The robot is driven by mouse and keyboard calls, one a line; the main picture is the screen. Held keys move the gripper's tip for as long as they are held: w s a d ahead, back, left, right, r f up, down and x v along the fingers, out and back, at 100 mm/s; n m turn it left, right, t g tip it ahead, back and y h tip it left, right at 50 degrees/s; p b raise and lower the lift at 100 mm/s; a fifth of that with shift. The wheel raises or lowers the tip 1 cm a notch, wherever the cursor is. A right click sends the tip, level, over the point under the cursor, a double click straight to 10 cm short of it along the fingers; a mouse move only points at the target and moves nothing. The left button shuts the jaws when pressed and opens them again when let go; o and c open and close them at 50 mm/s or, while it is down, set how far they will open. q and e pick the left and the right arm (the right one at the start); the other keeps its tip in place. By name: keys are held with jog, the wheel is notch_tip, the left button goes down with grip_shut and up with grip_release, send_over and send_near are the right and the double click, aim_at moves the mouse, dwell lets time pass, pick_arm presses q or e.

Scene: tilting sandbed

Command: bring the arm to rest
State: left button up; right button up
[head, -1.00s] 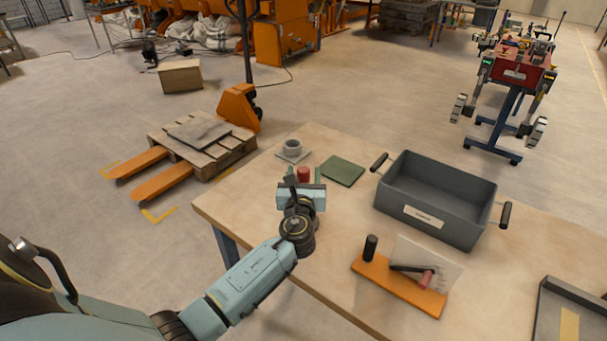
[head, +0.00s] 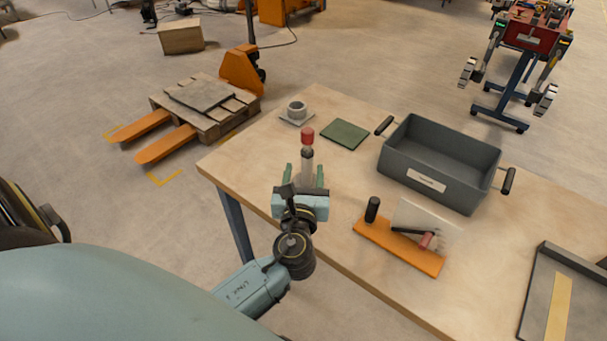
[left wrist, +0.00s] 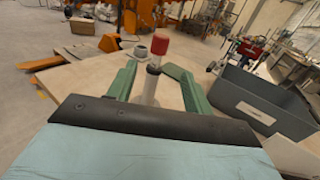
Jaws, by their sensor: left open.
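My left gripper (head: 305,178) is at the near edge of the wooden table (head: 255,149), its green fingers spread apart. A post with a red cap (head: 307,136) and a pale lower shaft stands upright on the table just beyond the fingers. In the left wrist view the pale shaft (left wrist: 150,90) shows between the open fingers (left wrist: 152,82), with a gap on both sides. Its foot is hidden behind the gripper. My right gripper is not in view.
A grey bin (head: 440,160) with black handles, a green mat (head: 344,134) and a grey ring on a plate (head: 297,112) are on the table. An orange clamp board (head: 398,246) lies to the right. A grey tray (head: 541,287) sits at far right. A pallet truck (head: 240,72) stands behind left.

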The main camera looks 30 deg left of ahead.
pick_arm(q)
jog(key=shift+s, duration=0.15)
dwell(0.4)
jog(key=s+a+f+n+g+h, duration=0.1)
jog(key=s+f+n+g, duration=0.25)
jog(key=s+n, duration=0.4)
jog(key=s+a+f+n+g+h, duration=0.1)
jog(key=s+f+n+g+h, duration=0.2)
jog(key=n, duration=0.7)
jog(key=s+d+f+n+g+h, duration=0.1)
jog(key=s+d+n+g+h, duration=0.45)
jog(key=s+d+n, duration=0.45)
jog(key=s+a+f+g, duration=0.1)
jog(key=s+f, duration=0.1)
jog(key=f, duration=1.1)
jog(key=s+a+f+g, duration=0.1)
jog(key=f, duration=1.1)
jog(key=s+a+f+b, duration=0.1)
jog(key=s+a+f, duration=0.2)
jog(key=s+f, duration=1.3)
jog(key=shift+s+f+g+y, duration=0.25)
jog(key=shift+s+g+y, duration=0.15)
jog(key=shift+s, duration=0.2)
